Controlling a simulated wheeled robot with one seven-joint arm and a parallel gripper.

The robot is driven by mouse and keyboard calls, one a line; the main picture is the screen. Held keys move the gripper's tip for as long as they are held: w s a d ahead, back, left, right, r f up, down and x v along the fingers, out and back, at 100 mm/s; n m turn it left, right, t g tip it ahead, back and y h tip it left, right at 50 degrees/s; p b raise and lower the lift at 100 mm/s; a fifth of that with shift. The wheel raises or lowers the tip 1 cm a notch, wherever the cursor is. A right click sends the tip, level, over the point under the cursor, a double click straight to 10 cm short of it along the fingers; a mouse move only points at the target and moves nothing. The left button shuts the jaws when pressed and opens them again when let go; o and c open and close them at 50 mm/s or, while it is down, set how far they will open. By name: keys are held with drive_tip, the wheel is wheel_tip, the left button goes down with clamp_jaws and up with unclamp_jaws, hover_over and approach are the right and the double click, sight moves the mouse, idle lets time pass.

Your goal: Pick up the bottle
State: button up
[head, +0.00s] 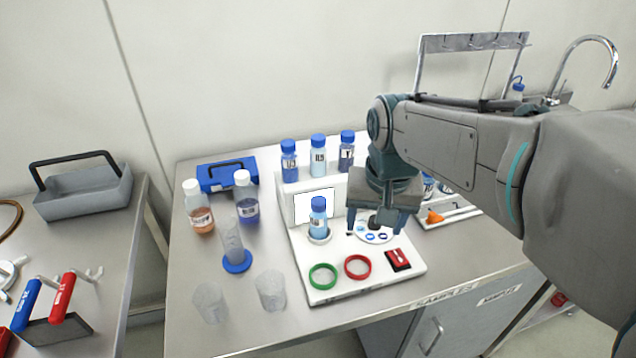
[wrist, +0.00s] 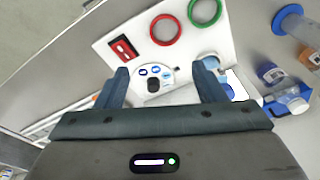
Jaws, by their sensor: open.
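A small bottle (head: 318,222) with a blue cap and light blue contents stands upright in a round seat on a white stand (head: 345,291). Three more blue-capped bottles stand in a row on the stand's raised back: left (head: 289,165), middle (head: 318,160) and right (head: 347,155). My gripper (head: 376,227) is open and points down over the stand, just right of the front bottle and apart from it. In the wrist view, my gripper (wrist: 162,75) has a round white plate (wrist: 155,75) between its fingers. The front bottle (wrist: 210,62) shows partly behind the right finger.
A green ring (head: 323,276), a red ring (head: 358,267) and a red-black block (head: 398,260) lie on the stand's front. Two white-capped bottles (head: 199,210), a cylinder (head: 233,245) and clear cups (head: 271,290) stand to the left. A blue case (head: 228,175) lies behind them.

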wheel_tip(320, 180, up, 5)
drive_tip(key=m+g+p, duration=0.2)
drive_tip(key=p, duration=0.1)
hover_over(319, 211)
drive_tip(key=w, duration=0.1)
drive_tip(key=f, duration=0.8)
drive_tip(key=shift+w+a, duration=0.15)
drive_tip(key=shift+w, duration=0.1)
drive_tip(key=shift+w+f+p, duration=0.15)
drive_tip(key=shift+f+p, duration=0.3)
drive_tip(key=shift+f, duration=2.3)
drive_tip(key=shift+c, duration=0.3)
drive_tip(key=c, duration=1.1)
drive_tip(key=shift+r, duration=0.1)
